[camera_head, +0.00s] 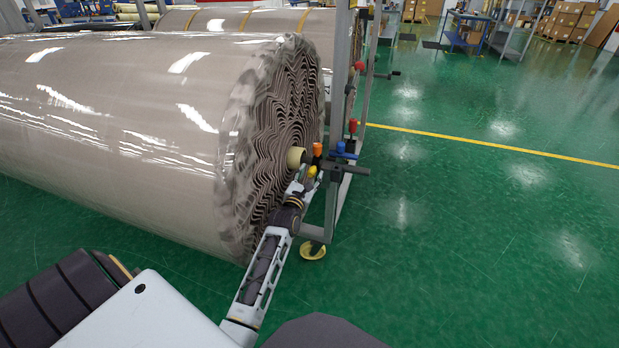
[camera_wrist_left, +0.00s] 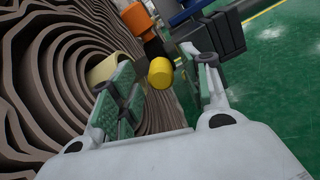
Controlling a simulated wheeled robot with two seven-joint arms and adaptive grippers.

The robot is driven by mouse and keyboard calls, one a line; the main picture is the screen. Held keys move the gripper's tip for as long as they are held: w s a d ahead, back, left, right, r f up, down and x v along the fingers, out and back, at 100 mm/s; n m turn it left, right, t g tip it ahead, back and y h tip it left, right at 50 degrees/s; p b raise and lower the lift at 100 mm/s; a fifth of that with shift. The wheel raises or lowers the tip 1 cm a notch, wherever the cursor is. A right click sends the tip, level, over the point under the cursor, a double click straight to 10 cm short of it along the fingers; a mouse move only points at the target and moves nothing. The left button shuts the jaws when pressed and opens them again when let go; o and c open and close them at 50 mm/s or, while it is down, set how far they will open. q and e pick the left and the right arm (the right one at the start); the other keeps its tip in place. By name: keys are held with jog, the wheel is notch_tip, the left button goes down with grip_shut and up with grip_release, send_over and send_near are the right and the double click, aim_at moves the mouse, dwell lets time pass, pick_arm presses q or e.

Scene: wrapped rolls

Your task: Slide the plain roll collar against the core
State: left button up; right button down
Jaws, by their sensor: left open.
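The plain roll (camera_head: 150,110) lies in clear wrap, with ragged layers at its end. Its pale core (camera_head: 296,157) sticks out of that end and also shows in the left wrist view (camera_wrist_left: 103,69). A dark collar with an orange knob (camera_head: 317,149) and a yellow knob (camera_head: 312,171) sits just outside the core; I cannot tell whether they touch. My left gripper (camera_head: 304,181) is open below the collar. In the left wrist view, the yellow knob (camera_wrist_left: 160,71) appears between the green-padded fingers, without clear contact. My right gripper is not in view.
A grey upright frame (camera_head: 337,120) stands close to the roll end. A blue-topped clamp (camera_head: 345,151) and dark bar (camera_head: 352,169) lie right of the collar. A yellow-banded roll (camera_head: 245,20) is behind. Green floor (camera_head: 480,230) is clear at right.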

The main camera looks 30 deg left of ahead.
pick_arm(q)
grip_shut()
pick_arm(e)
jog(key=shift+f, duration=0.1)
pick_arm(q)
jog(key=a, duration=0.2)
jog(key=s+a+p, duration=0.1)
jog(key=a, duration=0.1)
jog(key=shift+a, duration=0.2)
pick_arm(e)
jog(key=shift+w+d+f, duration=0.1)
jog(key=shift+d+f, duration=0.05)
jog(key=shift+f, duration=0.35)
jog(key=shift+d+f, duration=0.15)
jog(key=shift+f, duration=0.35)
